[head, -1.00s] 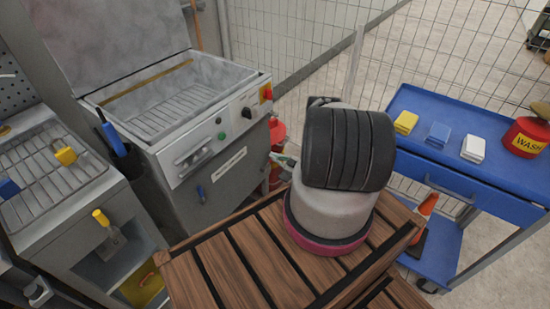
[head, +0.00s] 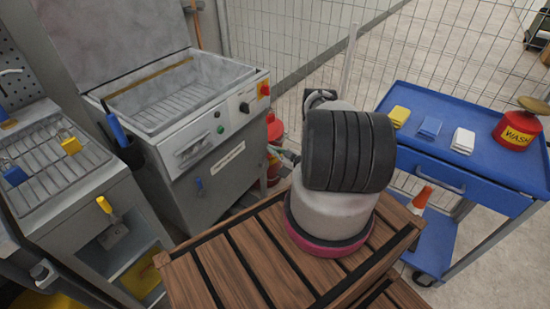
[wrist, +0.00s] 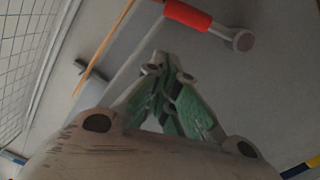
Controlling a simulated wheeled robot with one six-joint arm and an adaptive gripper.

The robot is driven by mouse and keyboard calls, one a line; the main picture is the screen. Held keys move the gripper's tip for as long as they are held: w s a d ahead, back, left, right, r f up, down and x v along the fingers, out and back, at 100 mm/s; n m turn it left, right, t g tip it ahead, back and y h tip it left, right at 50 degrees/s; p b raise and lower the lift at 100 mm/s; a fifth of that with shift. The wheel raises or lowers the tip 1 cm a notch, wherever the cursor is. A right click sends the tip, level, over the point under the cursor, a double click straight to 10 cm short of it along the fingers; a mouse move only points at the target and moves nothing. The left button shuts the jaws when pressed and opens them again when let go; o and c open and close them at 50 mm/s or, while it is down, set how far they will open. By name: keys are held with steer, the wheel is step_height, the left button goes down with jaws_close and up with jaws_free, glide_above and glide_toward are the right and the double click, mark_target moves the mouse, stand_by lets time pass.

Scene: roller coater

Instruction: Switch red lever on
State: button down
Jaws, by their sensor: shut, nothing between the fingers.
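A red sleeve (wrist: 187,14) on a grey bar with a round grey end shows at the top of the wrist view. I cannot tell where this red piece is in the head view. In the head view my gripper is mostly hidden behind my arm.
A wire fence (head: 300,50) stands behind. A blue cart (head: 470,165) at right carries a red WASH can (head: 517,130) and coloured blocks. A grey rack (head: 50,170) with tools is at left. A red object (head: 274,130) stands beside the machine.

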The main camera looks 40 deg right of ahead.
steer(key=v, duration=1)
steer(key=shift+r, duration=0.3)
steer(key=shift+s+a, duration=0.1)
